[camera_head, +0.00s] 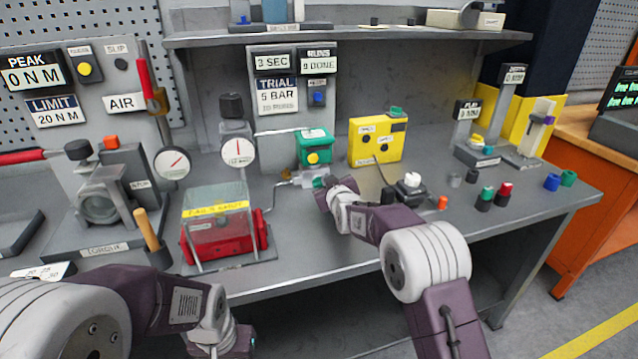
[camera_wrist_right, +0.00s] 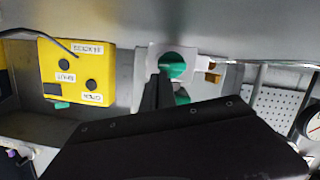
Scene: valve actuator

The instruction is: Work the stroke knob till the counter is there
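A small green knob (camera_head: 319,182) sits on a pale block (camera_head: 303,179) on the bench, in front of the panel. No label names it as the stroke knob. The right wrist view shows the round green knob (camera_wrist_right: 172,65) close up. My right gripper (camera_head: 335,190) is right at the knob, its dark fingers (camera_wrist_right: 160,88) against or just in front of it; their gap cannot be made out. The counter plate marked DONE (camera_head: 317,62) is on the grey panel; its digit is unclear, perhaps 9 or 0. My left gripper (camera_head: 238,342) is low at the front edge, its fingertips hidden.
A red unit under a clear cover (camera_head: 215,205) stands left of the knob. A green box with a yellow button (camera_head: 313,148) and a yellow box (camera_head: 378,140) stand behind. A black base with a white knob (camera_head: 411,183) and loose coloured caps (camera_head: 504,193) lie right. A shelf overhangs the back.

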